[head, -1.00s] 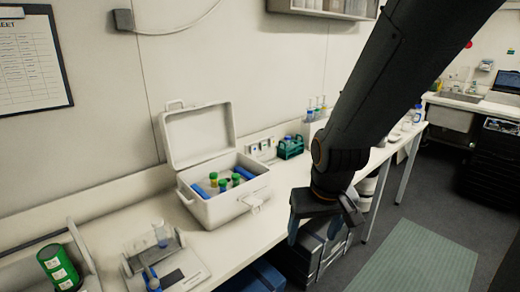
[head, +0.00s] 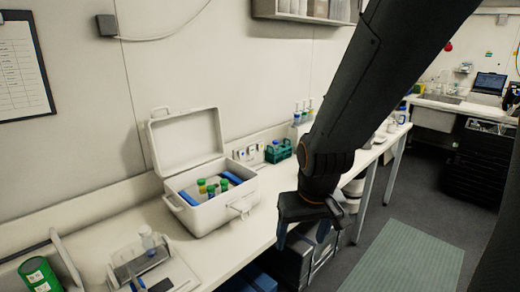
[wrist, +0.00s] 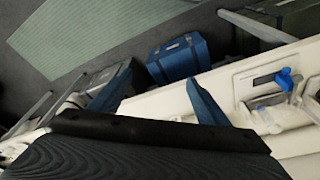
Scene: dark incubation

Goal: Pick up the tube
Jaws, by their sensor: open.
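Several small tubes with green and yellow caps (head: 211,189) stand inside an open white cooler box (head: 208,216) on the bench, in the head view. Blue packs (head: 188,198) lie beside them in the box. I cannot tell which tube the task means. My gripper (head: 302,237) is open and empty, pointing down, to the right of the box and past the bench's front edge.
The box lid (head: 186,140) stands open at the back. A green rack (head: 279,151) with bottles is behind, to the right. A balance-like device (head: 150,268) and a green container (head: 40,275) stand at the front left. Dark cases (head: 293,262) sit under the bench.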

